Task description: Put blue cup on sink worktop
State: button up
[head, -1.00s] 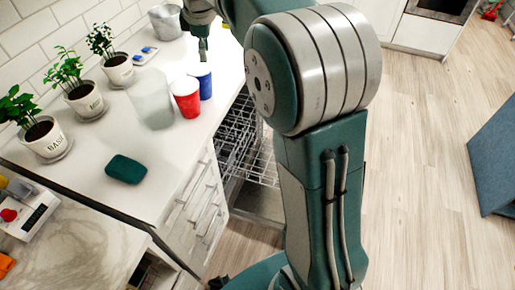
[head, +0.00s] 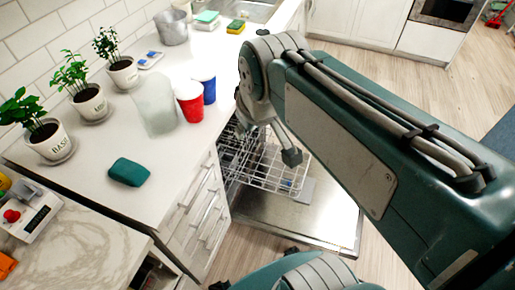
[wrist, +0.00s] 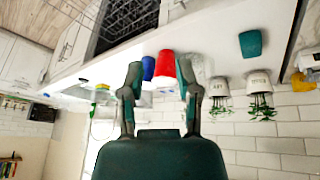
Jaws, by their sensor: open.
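The blue cup (head: 204,88) stands upright on the white worktop (head: 95,165), close beside the red cup (head: 190,103) and partly hidden by it. The sink (head: 245,10) is at the back of the worktop. My gripper (head: 268,137) is in front of the worktop's edge, over the open dishwasher, apart from both cups. In the wrist view, which is upside down, my gripper (wrist: 159,75) is open and empty. The red cup (wrist: 166,65) shows between its fingers, and the blue cup (wrist: 148,68) beside the left finger.
The dishwasher rack (head: 265,168) is pulled out below my gripper. A translucent container (head: 154,103) stands left of the cups, with potted plants (head: 90,103) along the wall. A metal pot (head: 171,27) and sponges (head: 236,26) are near the sink. A teal block (head: 129,172) lies in front.

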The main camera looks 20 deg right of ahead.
jog(key=s+f+m, duration=0.2)
jog(key=s+f, duration=0.2)
jog(key=s, duration=0.1)
jog(key=shift+s+m+t, duration=0.2)
jog(key=shift+m+t, duration=0.1)
jog(key=shift+s+r, duration=0.1)
